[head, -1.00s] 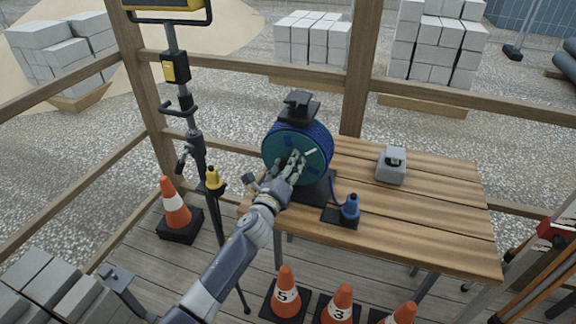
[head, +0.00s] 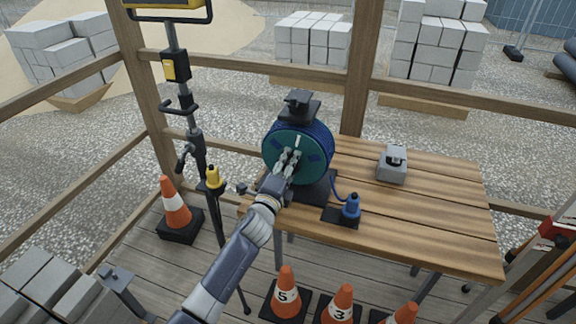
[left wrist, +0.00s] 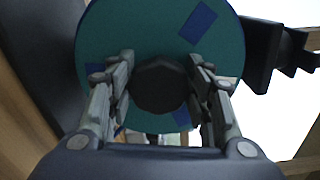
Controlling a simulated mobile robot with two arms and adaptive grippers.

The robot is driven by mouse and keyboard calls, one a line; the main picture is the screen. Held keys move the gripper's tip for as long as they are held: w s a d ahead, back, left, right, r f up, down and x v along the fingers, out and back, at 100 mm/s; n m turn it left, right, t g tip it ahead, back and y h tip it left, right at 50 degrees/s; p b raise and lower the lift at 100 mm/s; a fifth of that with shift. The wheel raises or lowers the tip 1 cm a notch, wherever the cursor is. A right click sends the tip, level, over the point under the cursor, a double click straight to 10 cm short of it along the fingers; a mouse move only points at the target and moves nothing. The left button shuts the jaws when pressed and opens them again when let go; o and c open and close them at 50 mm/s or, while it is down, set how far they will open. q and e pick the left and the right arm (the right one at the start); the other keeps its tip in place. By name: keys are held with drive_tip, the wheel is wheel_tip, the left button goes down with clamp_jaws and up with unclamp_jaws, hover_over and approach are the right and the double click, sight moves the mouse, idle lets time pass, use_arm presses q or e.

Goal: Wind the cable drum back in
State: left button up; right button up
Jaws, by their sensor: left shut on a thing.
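The cable drum (head: 316,132) stands upright on the wooden table, with a teal face, blue patches and blue cable wound behind it. Its face fills much of the left wrist view (left wrist: 130,35). My left gripper (head: 289,157) is at this face, its fingers on both sides of a dark, many-sided knob (left wrist: 160,86) and shut on it. In the head view the hand hides the knob. My right gripper is not in view.
A grey box (head: 391,168) with a dark top part sits on the table (head: 420,215), right of the drum; the table's right part is clear. A pole stand (head: 193,130) and a cone (head: 174,205) stand left. Numbered cones (head: 287,296) stand in front.

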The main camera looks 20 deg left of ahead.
use_arm(q)
drive_tip(key=shift+n, duration=1.1)
drive_tip(key=o, duration=1.3)
drive_tip(key=shift+o, duration=1)
drive_tip(key=shift+w, duration=0.1)
drive_tip(key=s, duration=1.2)
drive_tip(key=shift+a, duration=0.2)
drive_tip(key=shift+f, duration=0.1)
